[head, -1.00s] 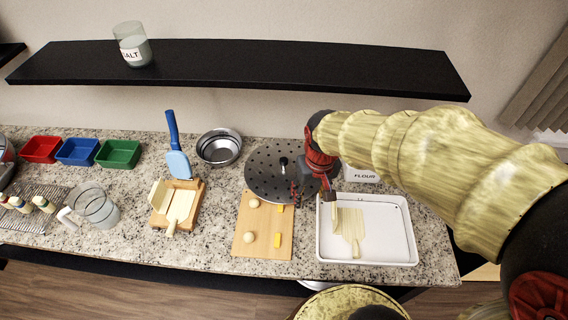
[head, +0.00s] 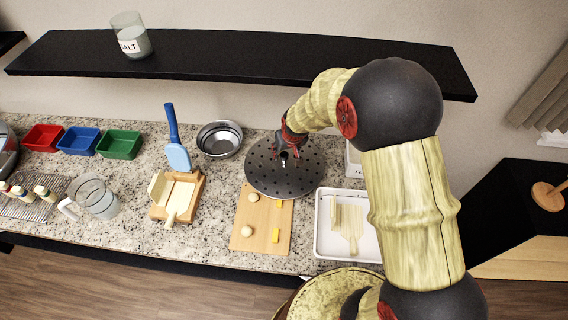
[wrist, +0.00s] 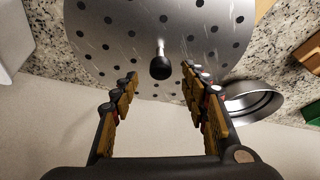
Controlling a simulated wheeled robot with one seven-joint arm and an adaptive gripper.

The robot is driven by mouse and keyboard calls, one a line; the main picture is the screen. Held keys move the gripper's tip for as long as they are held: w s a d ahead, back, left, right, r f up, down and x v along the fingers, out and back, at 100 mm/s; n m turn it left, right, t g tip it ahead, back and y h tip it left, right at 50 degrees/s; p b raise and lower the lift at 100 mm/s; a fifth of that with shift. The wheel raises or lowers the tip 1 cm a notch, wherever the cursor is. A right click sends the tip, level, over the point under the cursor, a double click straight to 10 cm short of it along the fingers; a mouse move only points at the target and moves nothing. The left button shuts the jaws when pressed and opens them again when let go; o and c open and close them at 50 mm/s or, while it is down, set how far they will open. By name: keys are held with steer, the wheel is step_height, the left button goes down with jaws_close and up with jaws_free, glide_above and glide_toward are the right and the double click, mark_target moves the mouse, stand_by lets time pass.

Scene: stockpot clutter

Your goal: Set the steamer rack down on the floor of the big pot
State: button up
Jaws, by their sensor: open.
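The steamer rack (head: 262,176) is a round, dark grey perforated plate with an upright centre post, lying on the counter at the back of the wooden board. In the wrist view the rack (wrist: 105,35) shows its holes, and its black-tipped post (wrist: 160,66) stands just ahead of my fingertips, in line with the gap. My gripper (wrist: 160,80) is open and empty, its fingers apart on either side of that line. In the head view my gripper (head: 286,148) is over the rack's far half, close to the post. No big pot is clearly recognisable; a metal vessel (head: 6,150) is cut off at the left edge.
A metal bowl (head: 219,139) stands close left of the rack. A wooden board (head: 262,238) with dough balls and a yellow stick lies in front. A white tray (head: 345,252) is at right. A black shelf (head: 240,58) hangs above the back.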

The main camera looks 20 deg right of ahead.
mark_target(284, 154)
steer(key=x, duration=0.4)
steer(key=shift+w+f+b, duration=0.1)
steer(key=shift+f+b, duration=0.2)
steer(key=shift+f, duration=0.05)
steer(key=shift+c, duration=0.6)
jaws_close()
steer(key=shift+r, duration=0.1)
